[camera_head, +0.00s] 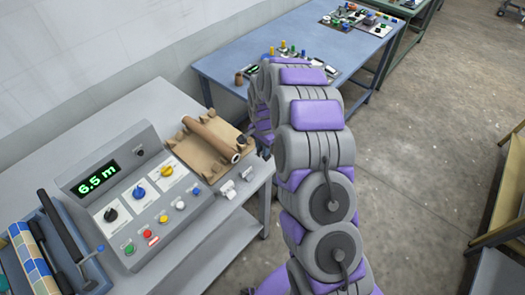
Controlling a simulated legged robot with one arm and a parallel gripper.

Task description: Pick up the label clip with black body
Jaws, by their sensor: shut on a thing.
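My gripper (248,134) is at the end of my grey and purple arm, which bends over and down to the right end of the near grey bench. The gripper is small in view and partly hidden by my arm. It is shut on a small dark thing (241,141), which looks like the label clip with black body, beside the right end of the brown roll. Its exact outline is too small to tell. Two whitish clip-like pieces, one at the front (228,189) and one nearer the corner (247,173), sit at the bench's front edge.
A brown roll (211,138) lies on a wooden cradle (187,153). Left of it stands a control box (128,195) with knobs, buttons and a green "6.5 m" display. A blue table (228,66) behind holds several small parts. Open concrete floor (425,125) lies to the right.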

